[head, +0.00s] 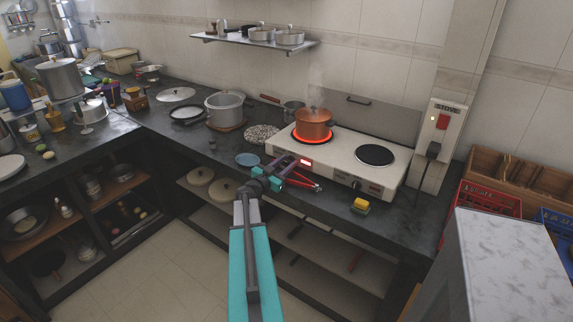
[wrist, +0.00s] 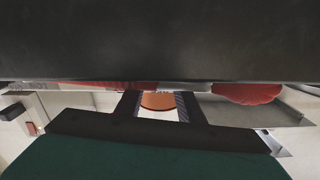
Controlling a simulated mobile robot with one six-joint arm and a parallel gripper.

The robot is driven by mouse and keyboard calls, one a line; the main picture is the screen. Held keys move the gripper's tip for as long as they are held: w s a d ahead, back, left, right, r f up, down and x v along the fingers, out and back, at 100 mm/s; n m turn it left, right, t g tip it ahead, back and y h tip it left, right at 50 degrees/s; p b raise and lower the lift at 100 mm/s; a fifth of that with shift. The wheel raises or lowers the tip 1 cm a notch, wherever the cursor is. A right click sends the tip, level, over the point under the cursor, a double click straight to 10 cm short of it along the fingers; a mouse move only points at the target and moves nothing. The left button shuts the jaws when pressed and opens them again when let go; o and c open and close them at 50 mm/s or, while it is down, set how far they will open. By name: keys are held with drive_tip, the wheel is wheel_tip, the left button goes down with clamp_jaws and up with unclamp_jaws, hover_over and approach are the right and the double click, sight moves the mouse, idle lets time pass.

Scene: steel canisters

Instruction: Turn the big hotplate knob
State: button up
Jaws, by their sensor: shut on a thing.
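The white two-burner hotplate (head: 340,160) stands on the dark counter. Its left burner (head: 299,139) glows red under a copper pot (head: 313,122); its right burner (head: 374,155) is dark. A small dark knob (head: 357,184) is on the right of the front panel, and a lit red spot (head: 306,163) is on the left. My gripper (head: 294,164) is at the left front of the hotplate, shut on the big knob, which it hides in the head view. In the wrist view the fingers (wrist: 158,106) stand apart, with an orange round shape and white between them.
A red-handled tool (head: 302,180) lies by the front edge, close under my gripper. A yellow sponge (head: 361,204) is right of it, and a blue dish (head: 248,159) left. A steel pot (head: 225,108) stands further left. The switch box (head: 437,130) is at the right.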

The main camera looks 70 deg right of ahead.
drive_tip(key=o, duration=1.1)
drive_tip(key=shift+c, duration=0.2)
drive_tip(key=shift+a, duration=0.15)
drive_tip(key=b+v, duration=0.2)
drive_tip(key=v, duration=1.1)
drive_tip(key=shift+a, duration=0.25)
